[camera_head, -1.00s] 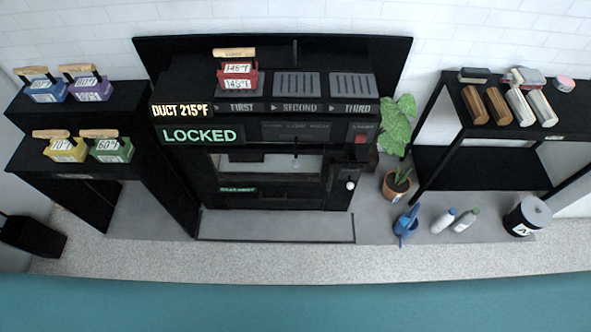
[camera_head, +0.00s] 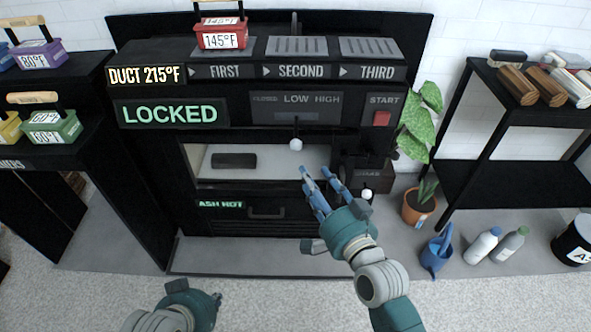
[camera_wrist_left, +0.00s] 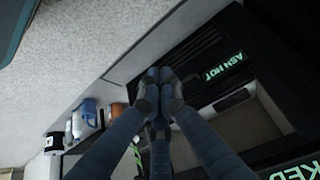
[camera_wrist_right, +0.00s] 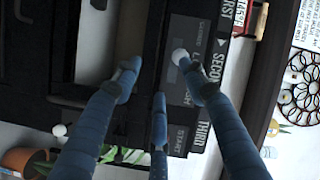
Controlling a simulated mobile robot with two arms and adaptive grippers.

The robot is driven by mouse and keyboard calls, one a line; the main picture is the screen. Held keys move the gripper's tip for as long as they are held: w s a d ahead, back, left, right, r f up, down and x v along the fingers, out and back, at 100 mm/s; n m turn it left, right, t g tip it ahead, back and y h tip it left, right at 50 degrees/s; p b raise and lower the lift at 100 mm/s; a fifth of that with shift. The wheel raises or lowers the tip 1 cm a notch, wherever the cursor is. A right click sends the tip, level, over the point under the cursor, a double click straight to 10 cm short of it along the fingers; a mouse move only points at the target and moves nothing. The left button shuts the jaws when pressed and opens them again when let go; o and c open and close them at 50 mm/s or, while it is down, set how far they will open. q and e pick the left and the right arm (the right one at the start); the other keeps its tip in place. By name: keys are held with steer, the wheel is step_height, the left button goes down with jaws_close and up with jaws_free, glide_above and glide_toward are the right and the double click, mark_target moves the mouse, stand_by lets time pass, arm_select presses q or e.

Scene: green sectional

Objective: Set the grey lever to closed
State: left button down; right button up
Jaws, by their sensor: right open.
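The lever (camera_head: 296,144) with a pale grey ball knob hangs below the CLOSED, LOW, HIGH panel (camera_head: 297,107), roughly under the word LOW. My right gripper (camera_head: 322,180) is open just below and right of the knob, apart from it in the head view. In the right wrist view the pale knob (camera_wrist_right: 180,57) shows by the tip of one finger; I cannot tell whether they touch. My left gripper (camera_wrist_left: 160,88) has its fingertips together and empty in the left wrist view. In the head view only its back shows, low down.
The black machine shows a LOCKED sign (camera_head: 170,113), a red START button (camera_head: 382,118) and a second pale knob (camera_head: 367,193). A red 145°F container (camera_head: 221,40) sits on top. A potted plant (camera_head: 419,207), blue watering can (camera_head: 437,253) and bottles stand on the floor at right.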

mark_target(298, 150)
steer(key=shift+t+y, duration=0.3)
steer(key=shift+t, duration=0.1)
steer(key=w+a+r, duration=0.1)
steer(key=w+b, duration=0.1)
steer(key=w, duration=0.1)
steer(key=w+a+r+b, duration=0.1)
steer(key=w, duration=0.1)
steer(key=shift+w+a+r, duration=0.2)
steer(key=shift+a+r, duration=0.1)
steer(key=shift+r, duration=0.05)
steer(key=b+x, duration=0.1)
steer(key=x, duration=0.2)
steer(key=shift+w+a, duration=0.15)
steer(key=shift+w, duration=0.2)
arm_select(q)
steer(key=w+d+r+t+h, duration=0.1)
steer(key=w+d+r+t, duration=0.2)
steer(key=w+r+t, duration=0.3)
steer(key=shift+w+d+r+t+h, duration=0.3)
steer(key=shift+w+d+r+h, duration=0.1)
steer(key=shift+w+r, duration=1.75)
arm_select(e)
steer(key=shift+w+a, duration=0.15)
steer(key=shift+w, duration=0.2)
arm_select(q)
steer(key=shift+f, duration=0.1)
arm_select(e)
jaws_close()
